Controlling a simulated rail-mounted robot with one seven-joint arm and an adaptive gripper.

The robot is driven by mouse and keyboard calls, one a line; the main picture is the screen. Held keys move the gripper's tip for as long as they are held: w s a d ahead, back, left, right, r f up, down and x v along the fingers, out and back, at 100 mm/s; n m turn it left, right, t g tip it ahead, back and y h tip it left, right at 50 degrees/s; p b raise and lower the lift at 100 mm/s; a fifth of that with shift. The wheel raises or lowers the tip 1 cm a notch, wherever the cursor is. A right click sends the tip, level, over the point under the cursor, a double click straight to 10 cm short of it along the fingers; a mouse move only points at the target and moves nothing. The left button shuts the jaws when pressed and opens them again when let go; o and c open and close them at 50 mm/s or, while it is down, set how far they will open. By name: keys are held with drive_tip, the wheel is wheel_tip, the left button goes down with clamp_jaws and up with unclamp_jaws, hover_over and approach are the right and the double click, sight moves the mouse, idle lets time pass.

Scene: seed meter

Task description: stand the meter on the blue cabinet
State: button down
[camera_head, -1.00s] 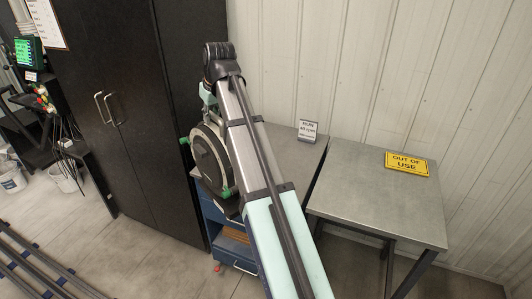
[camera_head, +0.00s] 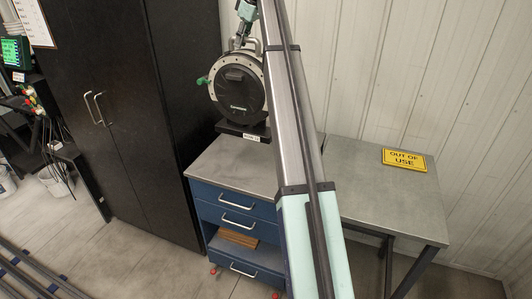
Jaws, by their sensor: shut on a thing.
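The meter (camera_head: 239,92) is a round black-faced disc with a pale rim, a green knob at its left and a black base with a small white label. It looks upright, facing the camera, at the back of the blue cabinet (camera_head: 222,167). I cannot tell whether its base touches the grey cabinet top or hangs just above it. My gripper (camera_head: 240,38), at the top of the view, is shut on the handle at the meter's top. My arm hides the meter's right edge and the cabinet's right side.
The front of the cabinet top is clear. To the right stands a grey table with a yellow "OUT OF USE" sign (camera_head: 404,160). A tall black cupboard (camera_head: 130,110) stands close on the left, and the ribbed wall (camera_head: 370,70) is behind.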

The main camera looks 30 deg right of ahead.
sight(258, 62)
drive_tip(key=shift+w+d+r, duration=0.25)
drive_tip(key=shift+d+r, duration=0.45)
drive_tip(key=shift+r, duration=0.2)
wheel_tip(258, 62, down, 20)
drive_tip(key=p, duration=0.6)
drive_tip(key=c, duration=1.4)
unclamp_jaws()
drive_tip(key=shift+f, duration=0.2)
drive_tip(key=o, duration=0.3)
drive_tip(key=shift+s+r, duration=0.1)
drive_tip(key=shift+s, duration=0.1)
drive_tip(key=b+v, duration=0.3)
drive_tip(key=v, duration=0.9)
drive_tip(key=shift+b, duration=0.3)
